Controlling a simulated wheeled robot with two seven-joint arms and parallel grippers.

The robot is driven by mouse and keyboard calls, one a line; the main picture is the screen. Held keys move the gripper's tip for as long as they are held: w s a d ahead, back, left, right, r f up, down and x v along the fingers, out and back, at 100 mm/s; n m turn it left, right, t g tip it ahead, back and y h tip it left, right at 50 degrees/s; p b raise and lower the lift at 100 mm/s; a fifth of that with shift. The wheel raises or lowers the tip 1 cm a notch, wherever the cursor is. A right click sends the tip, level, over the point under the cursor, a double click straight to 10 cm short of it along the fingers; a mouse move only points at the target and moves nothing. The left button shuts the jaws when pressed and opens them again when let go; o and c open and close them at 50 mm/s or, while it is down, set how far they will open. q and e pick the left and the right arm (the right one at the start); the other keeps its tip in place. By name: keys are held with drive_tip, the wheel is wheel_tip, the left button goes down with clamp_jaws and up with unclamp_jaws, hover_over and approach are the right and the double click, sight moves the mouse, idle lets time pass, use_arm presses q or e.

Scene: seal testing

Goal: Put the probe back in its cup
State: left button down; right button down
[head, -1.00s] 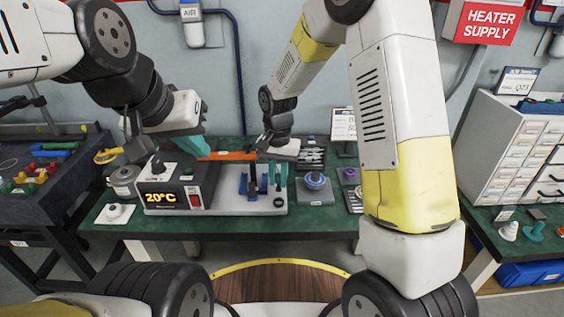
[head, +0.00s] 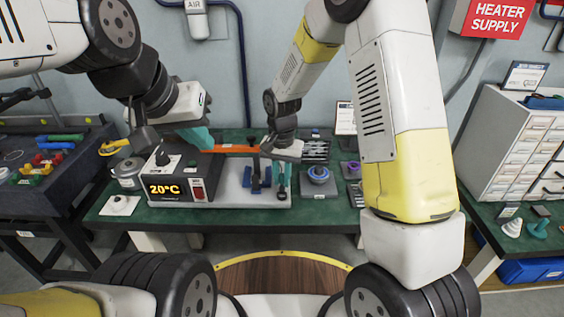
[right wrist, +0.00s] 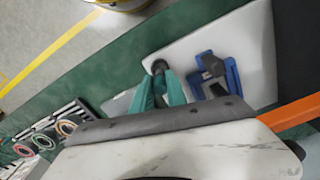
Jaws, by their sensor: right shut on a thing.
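My right gripper (head: 284,190) has teal fingers pointing down over the right end of the white base plate of the heater unit. In the right wrist view its fingers (right wrist: 160,90) close around a small dark piece (right wrist: 159,67), which appears to be the probe; most of it is hidden. A blue clamp (right wrist: 217,72) with a dark knob stands beside the fingers; it also shows in the head view (head: 260,180). I cannot make out the cup. My left gripper (head: 197,138) is above the heater unit by the left end of an orange bar (head: 236,149); its jaw state is unclear.
The heater unit (head: 181,188) reads 20°C. A grey block with a blue-ringed round part (head: 318,175) stands to its right. A steel pot (head: 127,174) and a white plate (head: 120,205) are at the left. The green bench front (head: 310,217) is clear.

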drive_tip(key=shift+f, duration=0.85)
drive_tip(key=shift+f, duration=0.55)
drive_tip(key=c, duration=1.3)
unclamp_jaws()
drive_tip(key=shift+o, duration=0.2)
drive_tip(key=shift+r, duration=4)
